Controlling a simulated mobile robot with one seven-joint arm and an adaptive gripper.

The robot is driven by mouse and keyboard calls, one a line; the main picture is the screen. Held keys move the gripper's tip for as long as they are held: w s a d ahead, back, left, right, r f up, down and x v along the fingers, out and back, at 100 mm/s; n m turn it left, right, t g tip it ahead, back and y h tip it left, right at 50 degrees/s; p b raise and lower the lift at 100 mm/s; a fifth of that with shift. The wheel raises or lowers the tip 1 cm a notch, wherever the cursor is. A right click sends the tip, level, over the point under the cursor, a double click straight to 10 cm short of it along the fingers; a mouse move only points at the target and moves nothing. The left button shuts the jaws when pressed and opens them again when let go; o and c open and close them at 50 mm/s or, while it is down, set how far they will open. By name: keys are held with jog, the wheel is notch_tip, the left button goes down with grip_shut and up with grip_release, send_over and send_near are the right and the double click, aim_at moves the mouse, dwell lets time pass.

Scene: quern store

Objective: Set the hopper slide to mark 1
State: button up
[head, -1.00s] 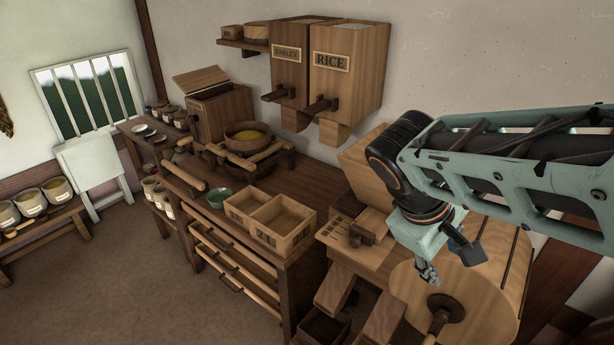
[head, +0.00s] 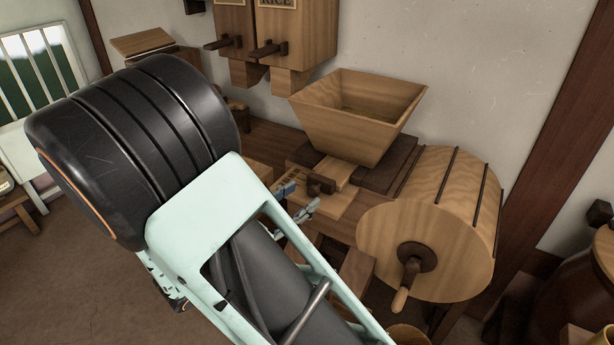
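The wooden hopper (head: 345,120) is a wide, open-topped funnel on the winnowing machine. Its slide (head: 340,174) is a pale board coming out from under the hopper toward me. A dark handle (head: 321,185) sits across the slide's near end. Dark mark lines (head: 291,176) show on the pale bed left of the handle; their numbers are too small to read. My gripper (head: 302,198) is just on the near left side of the handle, its two fingers apart and pointing toward it. I see no contact. My arm hides the rest of the gripper.
The machine's round drum (head: 430,235) stands to the right, with a crank handle (head: 401,298) facing me. The rice bin (head: 290,40) hangs on the wall behind. My arm covers much of the workbench at left and centre.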

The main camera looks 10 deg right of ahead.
aim_at(312, 192)
jog(key=a+f+n+t+y, duration=0.1)
jog(key=a+f+n+t, duration=0.15)
jog(key=f, duration=0.25)
jog(key=shift+n, duration=0.35)
jog(key=x, duration=0.6)
jog(key=b+x, duration=0.1)
jog(key=x, duration=0.2)
jog(key=shift+w+d+f, duration=0.2)
jog(key=shift+f, duration=0.2)
grip_shut()
